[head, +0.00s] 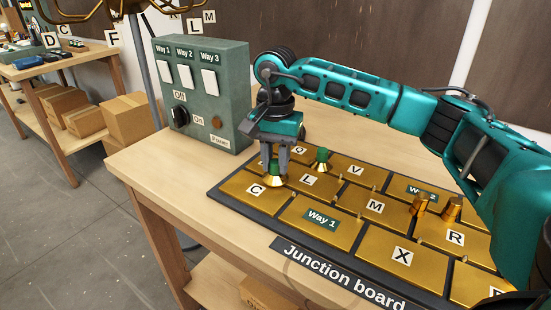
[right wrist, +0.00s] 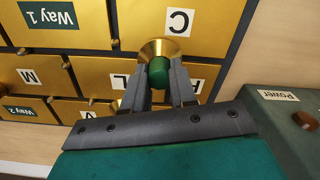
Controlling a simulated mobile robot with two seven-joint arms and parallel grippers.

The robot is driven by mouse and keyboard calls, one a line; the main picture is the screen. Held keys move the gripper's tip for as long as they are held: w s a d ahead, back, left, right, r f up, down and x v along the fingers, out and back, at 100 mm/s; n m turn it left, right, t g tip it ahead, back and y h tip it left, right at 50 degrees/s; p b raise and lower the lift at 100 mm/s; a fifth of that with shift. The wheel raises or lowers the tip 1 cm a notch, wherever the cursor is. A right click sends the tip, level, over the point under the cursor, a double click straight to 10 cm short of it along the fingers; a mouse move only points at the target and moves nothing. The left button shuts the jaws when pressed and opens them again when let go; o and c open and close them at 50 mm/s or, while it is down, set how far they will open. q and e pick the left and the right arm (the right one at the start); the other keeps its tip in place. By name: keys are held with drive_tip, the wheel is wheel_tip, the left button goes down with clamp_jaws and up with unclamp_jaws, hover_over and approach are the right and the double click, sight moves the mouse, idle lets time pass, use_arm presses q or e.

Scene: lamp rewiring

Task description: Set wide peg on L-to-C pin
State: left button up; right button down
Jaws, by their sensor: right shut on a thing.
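My right gripper (head: 275,171) is shut on a wide peg (head: 275,181) with a flared brass base. Its green top shows between the fingers in the right wrist view (right wrist: 159,70). The peg is over the gap between the C plate (head: 243,192) and the L plate (head: 318,185) of the junction board (head: 289,246). The L-to-C pin is not visible, hidden around the peg and fingers. I cannot tell whether the peg touches the board. My left gripper is not in view.
Another green-topped peg (head: 322,155) stands on the board behind the L plate. The green switch box (head: 226,125) rises close behind my gripper. Bare tabletop (head: 165,180) lies left of the board.

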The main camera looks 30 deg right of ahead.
sight(275, 161)
drive_tip(key=shift+f+b, duration=0.3)
drive_tip(key=shift+f, duration=0.2)
drive_tip(key=c, duration=0.8)
unclamp_jaws()
wheel_tip(275, 161, up, 13)
drive_tip(key=shift+p, duration=0.65)
